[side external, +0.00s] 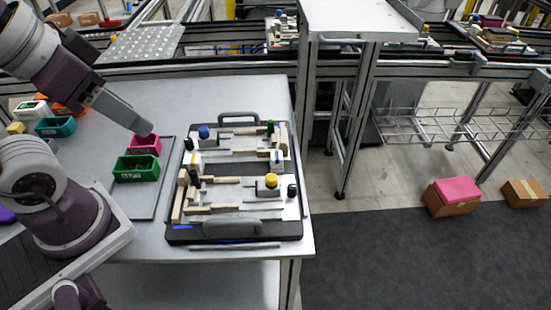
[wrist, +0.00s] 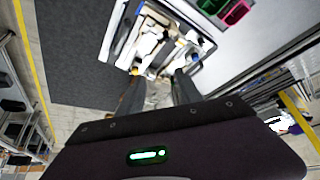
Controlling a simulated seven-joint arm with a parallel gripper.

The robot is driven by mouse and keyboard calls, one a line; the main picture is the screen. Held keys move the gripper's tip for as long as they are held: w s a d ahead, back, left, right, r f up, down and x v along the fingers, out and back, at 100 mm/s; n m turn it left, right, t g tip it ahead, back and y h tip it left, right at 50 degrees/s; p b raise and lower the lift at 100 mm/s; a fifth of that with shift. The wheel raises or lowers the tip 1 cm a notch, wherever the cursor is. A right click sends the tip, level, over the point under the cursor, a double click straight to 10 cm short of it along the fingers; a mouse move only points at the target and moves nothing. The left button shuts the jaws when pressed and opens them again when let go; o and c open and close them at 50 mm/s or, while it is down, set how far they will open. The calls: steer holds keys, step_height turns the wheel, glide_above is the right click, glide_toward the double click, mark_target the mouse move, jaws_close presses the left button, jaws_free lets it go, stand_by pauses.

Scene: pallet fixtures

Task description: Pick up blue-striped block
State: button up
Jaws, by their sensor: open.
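A pallet fixture (side external: 240,232) lies on the grey table and also shows in the wrist view (wrist: 202,58). A small pale block with a blue mark (side external: 277,156) sits near its right edge; it looks like the blue-striped block, but it is too small to be sure. I cannot pick it out surely in the wrist view. My gripper (wrist: 158,92) is open and empty in the wrist view, its two dark fingers apart and pointing towards the pallet from a distance. I cannot make out its fingers in the side view.
The pallet also carries a blue-topped peg (side external: 203,131), a yellow-topped peg (side external: 271,181), and pale wooden bars. A pink bin (side external: 144,146) and a green bin (side external: 136,168) stand to its left. A tall metal stand (side external: 358,22) rises behind right.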

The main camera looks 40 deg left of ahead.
steer(key=shift+o, duration=0.2)
steer(key=shift+o, duration=0.7)
steer(key=m+g, duration=0.6)
steer(key=m, duration=2.1)
glide_above(277, 155)
step_height(277, 155, down, 16)
steer(key=shift+s+a+f, duration=0.1)
steer(key=shift+a+f, duration=0.05)
step_height(277, 155, down, 7)
steer(key=shift+r, duration=0.2)
steer(key=shift+f, duration=0.25)
jaws_close()
